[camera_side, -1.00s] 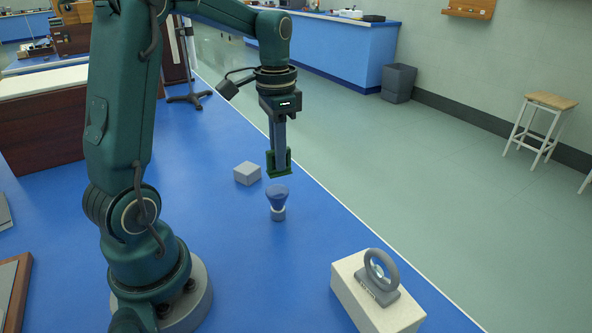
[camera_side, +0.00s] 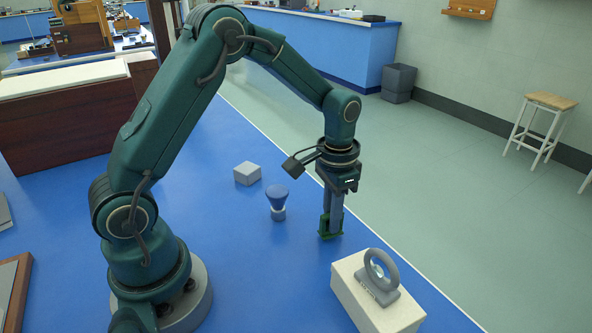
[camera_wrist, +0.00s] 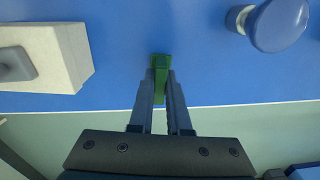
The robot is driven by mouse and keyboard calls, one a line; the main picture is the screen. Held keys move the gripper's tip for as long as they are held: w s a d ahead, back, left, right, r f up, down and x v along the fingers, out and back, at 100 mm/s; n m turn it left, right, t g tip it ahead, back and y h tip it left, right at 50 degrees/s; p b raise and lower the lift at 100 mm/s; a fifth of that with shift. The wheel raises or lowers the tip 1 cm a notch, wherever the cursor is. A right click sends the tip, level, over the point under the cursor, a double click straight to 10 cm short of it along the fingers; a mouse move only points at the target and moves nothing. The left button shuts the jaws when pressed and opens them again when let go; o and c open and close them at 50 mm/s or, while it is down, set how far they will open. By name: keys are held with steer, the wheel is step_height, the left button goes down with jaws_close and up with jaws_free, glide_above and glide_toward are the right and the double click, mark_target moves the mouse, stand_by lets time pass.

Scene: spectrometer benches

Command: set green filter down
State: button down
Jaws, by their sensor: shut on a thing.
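My gripper (camera_side: 331,228) is shut on the green filter (camera_side: 325,233), a small dark green piece at the fingertips. In the side view it hangs upright at or just above the blue bench top, between the blue-topped knob and the pale block; whether it touches the bench I cannot tell. In the wrist view the green filter (camera_wrist: 161,64) shows between the two fingers of my gripper (camera_wrist: 160,80), over blue bench. The fingers hide part of it.
A pale block (camera_side: 350,295) with a grey ring holder (camera_side: 382,272) stands just in front, to the right. A blue-topped knob (camera_side: 277,194) and a small grey block (camera_side: 247,174) stand to the left. The bench's white edge (camera_side: 411,266) runs close by on the right.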

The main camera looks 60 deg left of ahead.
steer(key=shift+f, duration=0.35)
steer(key=c, duration=0.9)
jaws_free()
steer(key=shift+f, duration=0.1)
step_height(320, 180, up, 5)
steer(key=shift+r, duration=0.1)
steer(key=s+r+t, duration=0.1)
steer(key=s+r, duration=0.2)
steer(key=s, duration=0.2)
steer(key=s+d+r+n+t, duration=0.1)
steer(key=s+r+t, duration=0.1)
steer(key=s+r, duration=0.1)
steer(key=s+d+r+t, duration=0.1)
steer(key=s+r+t, duration=0.1)
steer(key=s, duration=0.4)
steer(key=shift+s+d+r+n, duration=0.2)
steer(key=shift+s+r+n, duration=0.15)
steer(key=shift+r, duration=0.3)
steer(key=o, duration=0.8)
steer(key=shift+s+f+t, duration=0.1)
steer(key=shift+s+t, duration=0.15)
steer(key=shift+t, duration=0.05)
